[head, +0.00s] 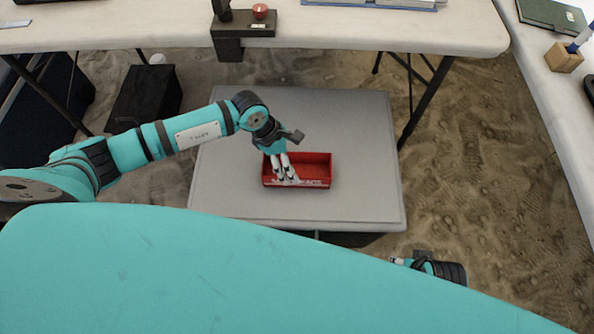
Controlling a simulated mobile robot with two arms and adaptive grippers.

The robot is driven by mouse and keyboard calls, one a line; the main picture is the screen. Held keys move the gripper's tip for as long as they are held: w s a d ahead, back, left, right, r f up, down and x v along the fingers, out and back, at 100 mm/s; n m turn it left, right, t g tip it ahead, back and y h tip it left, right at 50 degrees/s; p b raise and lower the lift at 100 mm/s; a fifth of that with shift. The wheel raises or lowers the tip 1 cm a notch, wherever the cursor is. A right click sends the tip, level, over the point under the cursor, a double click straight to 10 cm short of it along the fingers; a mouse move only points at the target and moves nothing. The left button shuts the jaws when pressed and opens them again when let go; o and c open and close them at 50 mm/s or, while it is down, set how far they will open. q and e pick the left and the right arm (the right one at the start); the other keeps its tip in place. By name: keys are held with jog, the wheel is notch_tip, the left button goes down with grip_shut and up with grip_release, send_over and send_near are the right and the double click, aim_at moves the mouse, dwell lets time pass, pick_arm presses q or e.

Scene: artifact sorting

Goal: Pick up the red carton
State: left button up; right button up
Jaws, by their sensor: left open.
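The red carton (316,165) is an open-topped box with white marking on its front side. It sits on the grey low table in the middle of the head view. My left gripper (285,173) reaches down over the left part of the carton, its fingers open. The fingers hide part of the carton's left inside and front. I cannot tell whether they touch it. My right gripper (400,261) shows only in part at the lower right, beyond my teal body and apart from the carton; its jaws are unclear.
The grey low table (345,115) is otherwise bare. A long white table (380,30) stands behind it, with a dark stand holding a red ball (260,11). A black box (146,96) sits on the sandy floor at left. Another table with a wooden block (564,58) is at right.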

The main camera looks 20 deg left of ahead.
aim_at(297, 166)
pick_arm(q)
jog(key=b+x, duration=0.1)
jog(key=x, duration=0.3)
jog(key=shift+f, duration=0.25)
pick_arm(e)
jog(key=v, duration=0.3)
jog(key=shift+w+r, duration=0.3)
jog(key=shift+r, duration=0.05)
pick_arm(q)
jog(key=shift+c, duration=0.4)
jog(key=c, duration=1)
